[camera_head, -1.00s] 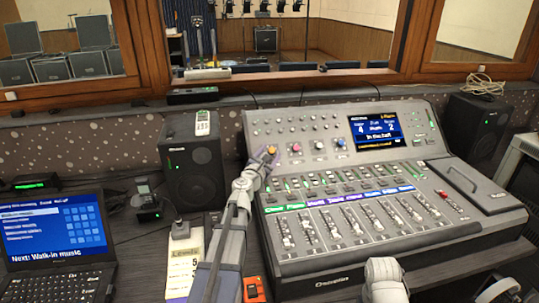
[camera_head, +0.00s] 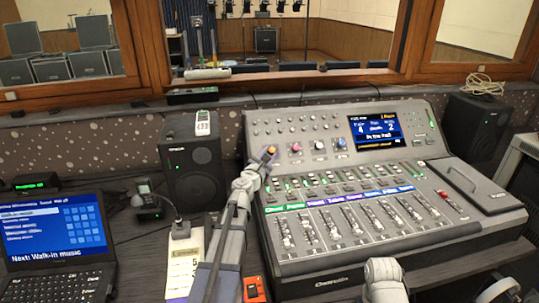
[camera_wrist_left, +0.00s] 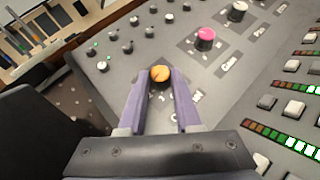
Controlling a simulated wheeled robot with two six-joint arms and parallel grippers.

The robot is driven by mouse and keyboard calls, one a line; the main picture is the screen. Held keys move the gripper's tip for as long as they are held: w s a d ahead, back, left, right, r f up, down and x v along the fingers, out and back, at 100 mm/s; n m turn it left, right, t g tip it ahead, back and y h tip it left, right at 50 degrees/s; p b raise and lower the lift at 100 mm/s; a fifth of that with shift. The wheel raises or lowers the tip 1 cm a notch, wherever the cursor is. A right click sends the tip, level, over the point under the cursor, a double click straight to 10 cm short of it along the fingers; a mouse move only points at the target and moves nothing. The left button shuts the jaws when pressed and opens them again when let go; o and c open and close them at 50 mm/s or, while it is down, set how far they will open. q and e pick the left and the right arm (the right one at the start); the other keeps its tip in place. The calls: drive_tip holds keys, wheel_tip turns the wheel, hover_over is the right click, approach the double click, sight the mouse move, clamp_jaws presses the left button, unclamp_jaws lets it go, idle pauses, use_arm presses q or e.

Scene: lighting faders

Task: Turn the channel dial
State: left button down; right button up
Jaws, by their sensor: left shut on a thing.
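The orange dial (camera_head: 271,150) is on the upper left part of the grey mixing console (camera_head: 395,262). It also shows in the left wrist view (camera_wrist_left: 159,74), right between my left gripper's two purple fingertips. My left gripper (camera_head: 265,157) is shut on this dial, reaching in over the console's left edge. The fingers cover the sides of the dial, and any marking on its top is too small to read.
A pink knob (camera_wrist_left: 204,38) and a pale knob (camera_wrist_left: 238,10) stand to the right of the orange dial. Small buttons (camera_wrist_left: 128,47) lie close beyond the fingers. A black speaker (camera_head: 194,170) stands left of the console. A laptop (camera_head: 55,235) is at far left.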

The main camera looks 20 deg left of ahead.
use_arm(q)
drive_tip(key=shift+a+r+m+g+h+p, duration=0.15)
drive_tip(key=shift+m+g+h+p, duration=0.05)
drive_tip(key=shift+m+h+p, duration=0.4)
drive_tip(key=shift+a+r+m+g+h+p, duration=0.1)
drive_tip(key=shift+r+m+g+h+p, duration=0.1)
drive_tip(key=shift+m+h+p, duration=0.4)
drive_tip(key=shift+w+a+m+g+h+p, duration=0.1)
drive_tip(key=shift+m+g+h+p, duration=0.3)
drive_tip(key=shift+m+h+p, duration=0.5)
drive_tip(key=m+g+h+p, duration=0.1)
drive_tip(key=m, duration=0.1)
drive_tip(key=m+g+h+p, duration=0.1)
drive_tip(key=shift+w+a+r+m+p, duration=0.1)
drive_tip(key=shift+a+r+m+p, duration=0.05)
drive_tip(key=shift+m+p, duration=0.25)
drive_tip(key=shift+m+g+h+p, duration=0.4)
drive_tip(key=shift+m+g, duration=0.2)
drive_tip(key=c, duration=0.6)
unclamp_jaws()
